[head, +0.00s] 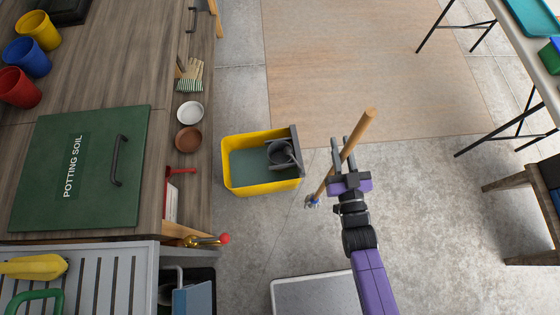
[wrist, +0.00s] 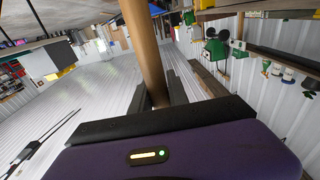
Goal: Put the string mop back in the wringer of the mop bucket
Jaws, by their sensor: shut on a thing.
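The string mop has a tan wooden handle (head: 359,131), which leans from upper right to lower left in the head view. Its small head (head: 312,203), with blue and whitish parts, is at the lower end, right of the bucket; I cannot tell if it touches the floor. My gripper (head: 342,150) is shut on the handle. The handle also fills the middle of the wrist view (wrist: 146,45), between the dark fingers. The yellow mop bucket (head: 265,189) stands on the floor to the left. Its grey wringer (head: 283,153) is at its right end, apart from the mop.
A wooden bench with a green potting soil bin lid (head: 80,170) runs along the left. A grey platform (head: 312,294) lies at the bottom. A tan mat (head: 370,60) covers the floor behind. A table (head: 530,60) and a stool (head: 520,185) stand right.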

